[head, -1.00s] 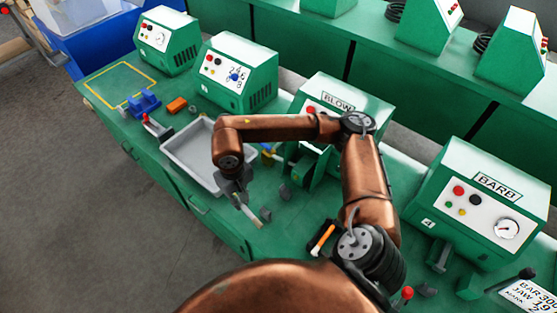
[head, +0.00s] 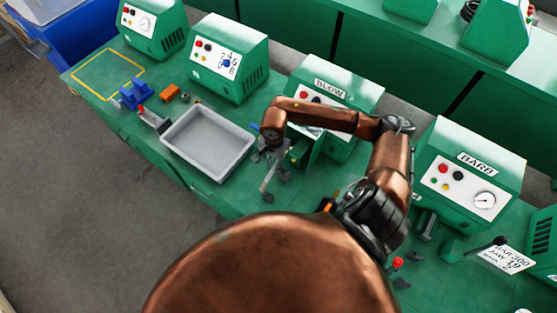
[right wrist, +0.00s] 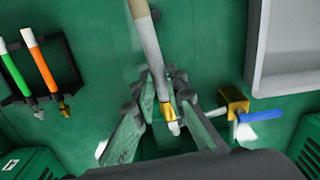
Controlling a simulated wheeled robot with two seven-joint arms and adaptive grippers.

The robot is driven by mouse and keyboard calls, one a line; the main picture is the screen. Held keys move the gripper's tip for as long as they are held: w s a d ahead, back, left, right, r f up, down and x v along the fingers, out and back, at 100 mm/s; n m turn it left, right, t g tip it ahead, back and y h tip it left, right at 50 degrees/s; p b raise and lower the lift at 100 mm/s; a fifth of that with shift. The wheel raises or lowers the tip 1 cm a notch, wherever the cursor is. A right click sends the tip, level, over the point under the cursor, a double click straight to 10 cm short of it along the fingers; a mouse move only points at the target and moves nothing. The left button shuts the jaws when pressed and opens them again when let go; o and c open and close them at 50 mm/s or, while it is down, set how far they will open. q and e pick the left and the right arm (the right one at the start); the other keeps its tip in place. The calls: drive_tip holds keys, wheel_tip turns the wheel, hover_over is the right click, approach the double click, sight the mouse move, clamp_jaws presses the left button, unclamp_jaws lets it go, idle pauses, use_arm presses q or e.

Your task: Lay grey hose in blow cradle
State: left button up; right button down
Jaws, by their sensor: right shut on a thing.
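The grey hose (right wrist: 149,45) is a pale grey tube with a brass fitting and a whitish tip at its lower end in the right wrist view. It also shows in the head view (head: 267,181), in front of the BLOW machine (head: 330,97). My right gripper (right wrist: 168,108) is shut on the hose near its brass end; it also shows in the head view (head: 276,158). Small dark blocks show close to the hose in both views, likely the cradle; I cannot tell whether the hose touches them. My left gripper is not in view.
The grey tray (head: 208,143) stands left of the right gripper. A brass valve with a blue handle (right wrist: 236,104) is close beside the fingers. A rack holds a green hose (right wrist: 14,67) and an orange hose (right wrist: 41,60). The BARB machine (head: 468,185) is at the right.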

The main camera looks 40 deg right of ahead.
drive_tip(key=shift+m, duration=0.6)
drive_tip(key=f+b, duration=0.1)
drive_tip(key=f, duration=0.2)
drive_tip(key=d+f+b, duration=0.1)
drive_tip(key=f+b, duration=0.1)
drive_tip(key=f, duration=0.1)
drive_tip(key=f+b, duration=0.2)
drive_tip(key=f, duration=0.2)
drive_tip(key=shift+s+d, duration=0.25)
drive_tip(key=shift+s, duration=0.1)
drive_tip(key=shift+f+b, duration=0.65)
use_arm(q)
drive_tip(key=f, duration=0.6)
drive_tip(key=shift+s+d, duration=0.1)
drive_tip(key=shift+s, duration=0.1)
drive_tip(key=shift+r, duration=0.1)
use_arm(e)
drive_tip(key=shift+r, duration=0.1)
